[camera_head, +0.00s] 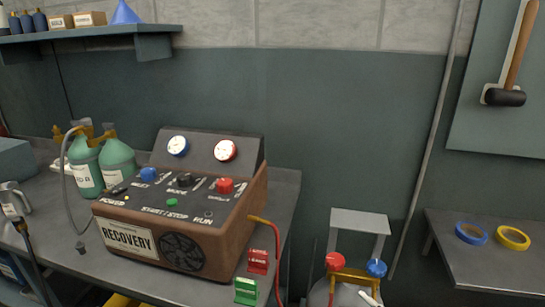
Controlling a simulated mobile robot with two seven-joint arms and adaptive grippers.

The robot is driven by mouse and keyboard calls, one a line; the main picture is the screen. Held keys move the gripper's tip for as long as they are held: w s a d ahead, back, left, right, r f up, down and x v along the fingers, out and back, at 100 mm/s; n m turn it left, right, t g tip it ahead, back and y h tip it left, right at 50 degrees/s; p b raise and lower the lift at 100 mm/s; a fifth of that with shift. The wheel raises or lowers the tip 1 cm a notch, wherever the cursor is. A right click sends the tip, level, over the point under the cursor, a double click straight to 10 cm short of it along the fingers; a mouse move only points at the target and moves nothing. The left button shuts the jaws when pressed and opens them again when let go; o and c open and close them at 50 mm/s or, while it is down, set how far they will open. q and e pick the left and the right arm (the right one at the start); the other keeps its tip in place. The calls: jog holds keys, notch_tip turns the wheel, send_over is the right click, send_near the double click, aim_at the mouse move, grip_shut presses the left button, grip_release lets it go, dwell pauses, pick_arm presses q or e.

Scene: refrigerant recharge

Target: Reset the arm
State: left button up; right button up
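Neither of my grippers nor my arms shows in the head view. The brown recovery machine (180,225) stands on the grey workbench (285,200), with a blue gauge and a red gauge on its raised back panel. A blue knob (148,174) and a red knob (225,186) are on its top. A red hose (277,255) runs from its right side down past the bench edge. Two green cylinders (86,165) stand behind it at the left, with a grey hose at the left one.
A red clip-like part (258,262) and a green one (246,291) are at the bench's front right. A red-and-blue-knobbed fitting (352,275) is at the lower right. Blue tape (471,233) and yellow tape (512,238) lie on the right table. A mallet (505,97) hangs above.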

pick_arm(q)
jog(key=r+p, duration=0.1)
jog(key=p, duration=0.1)
jog(key=s+d+r+p, duration=0.1)
jog(key=p, duration=0.2)
jog(key=shift+s+d+r+n, duration=0.15)
jog(key=shift+r+n, duration=0.15)
jog(key=shift+r, duration=0.1)
pick_arm(e)
jog(key=s+f+n+g+h, duration=0.1)
jog(key=s+f+n, duration=0.3)
jog(key=n, duration=0.5)
jog(key=s+a+f+n+g+h, duration=0.1)
jog(key=s+f+n+g, duration=0.1)
jog(key=s+n, duration=0.6)
jog(key=s+f+n+g+h, duration=0.2)
jog(key=s+f+n, duration=0.3)
jog(key=n, duration=0.6)
jog(key=shift+s+a+f, duration=0.25)
jog(key=shift+s+f, duration=0.1)
jog(key=shift+s, duration=0.4)
pick_arm(q)
jog(key=shift+r, duration=0.3)
jog(key=shift+f, duration=0.2)
